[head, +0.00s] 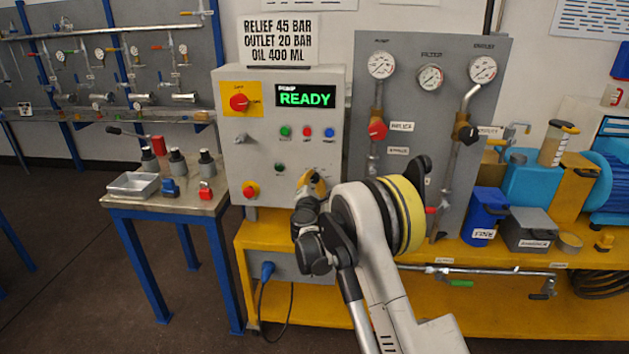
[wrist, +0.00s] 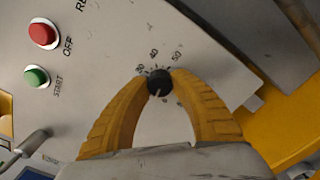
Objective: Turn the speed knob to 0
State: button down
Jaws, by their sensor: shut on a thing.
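The speed knob (wrist: 159,84) is a small black round knob on the grey control panel, with a number scale that shows 30, 40 and 50 around its upper side in the wrist view. A light pointer mark shows on its lower side. My gripper (wrist: 160,88) has its two yellow fingers on either side of the knob and is shut on it. In the head view my gripper (head: 312,184) is at the lower right of the control box (head: 232,160), and the arm hides the knob there.
A green display (head: 306,95) reads READY. Red (wrist: 42,33) and green (wrist: 36,77) push buttons sit near the knob on the panel. A grey gauge board (head: 410,110) with valves stands to the right. A side table (head: 125,200) with small parts is at the left.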

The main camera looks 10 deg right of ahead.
jog(key=n, duration=0.6)
dwell(0.6)
jog(key=c, duration=1.1)
grip_release()
jog(key=shift+o, duration=0.2)
jog(key=v, duration=1.2)
